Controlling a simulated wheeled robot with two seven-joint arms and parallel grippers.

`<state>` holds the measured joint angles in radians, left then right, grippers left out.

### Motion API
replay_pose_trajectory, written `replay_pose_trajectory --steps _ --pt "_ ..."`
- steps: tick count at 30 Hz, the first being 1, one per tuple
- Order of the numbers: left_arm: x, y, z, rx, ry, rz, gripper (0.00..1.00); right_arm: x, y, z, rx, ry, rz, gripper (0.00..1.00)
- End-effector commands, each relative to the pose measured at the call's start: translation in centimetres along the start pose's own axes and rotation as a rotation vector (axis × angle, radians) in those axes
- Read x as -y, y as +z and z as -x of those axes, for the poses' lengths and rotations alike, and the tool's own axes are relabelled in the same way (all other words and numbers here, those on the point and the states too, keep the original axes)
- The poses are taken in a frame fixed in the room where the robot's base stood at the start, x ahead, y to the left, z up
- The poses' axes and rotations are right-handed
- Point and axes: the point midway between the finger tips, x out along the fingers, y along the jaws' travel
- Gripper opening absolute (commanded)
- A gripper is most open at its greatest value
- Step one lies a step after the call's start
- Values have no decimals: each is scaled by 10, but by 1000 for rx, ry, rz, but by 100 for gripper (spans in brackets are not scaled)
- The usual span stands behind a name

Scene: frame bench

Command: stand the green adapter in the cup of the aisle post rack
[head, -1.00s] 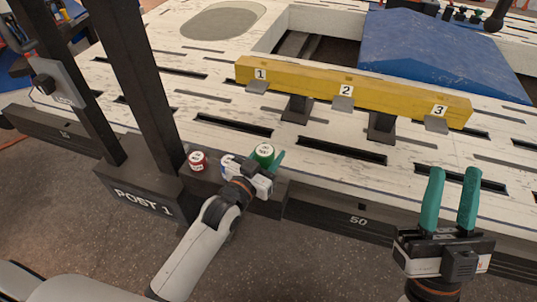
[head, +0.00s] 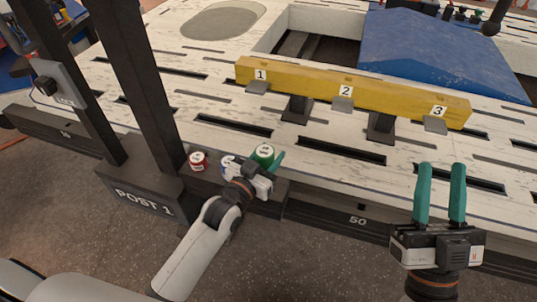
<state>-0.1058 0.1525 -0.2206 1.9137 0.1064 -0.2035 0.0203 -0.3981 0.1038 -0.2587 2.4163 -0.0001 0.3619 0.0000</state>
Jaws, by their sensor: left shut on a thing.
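The green adapter (head: 264,153) is a small round piece with a white label on top, at the bench's near edge right of post 1. My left gripper (head: 268,166) is shut on it; one teal finger shows on its right side, and the gripper's body hides its lower part. Whether it touches anything below cannot be told. The cup of the aisle post rack cannot be made out. My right gripper (head: 440,168) is open and empty, fingers pointing up in the picture, at the right near the bench's front edge.
A red labelled adapter (head: 198,161) and a partly hidden blue-and-white one (head: 227,162) stand left of my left gripper. The dark post 1 (head: 150,90) rises at the left. A yellow bar (head: 345,92) numbered 1 to 3 crosses the slotted white bench (head: 330,180). A blue panel (head: 440,55) lies behind.

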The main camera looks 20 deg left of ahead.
Motion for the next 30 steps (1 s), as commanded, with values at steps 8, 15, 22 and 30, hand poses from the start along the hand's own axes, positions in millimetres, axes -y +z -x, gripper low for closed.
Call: replay_pose_trajectory --steps 8,15,22,30 --pt "0 1 0 2 0 0 9 0 -5 0 -35 -1 1 36" --pt "0 1 0 2 0 0 9 0 -5 1 -37 2 0 36" --pt "0 -2 0 2 0 0 9 -1 -1 1 -8 2 -3 36" --pt "0 -5 0 2 0 0 9 -2 6 1 37 3 -5 36"
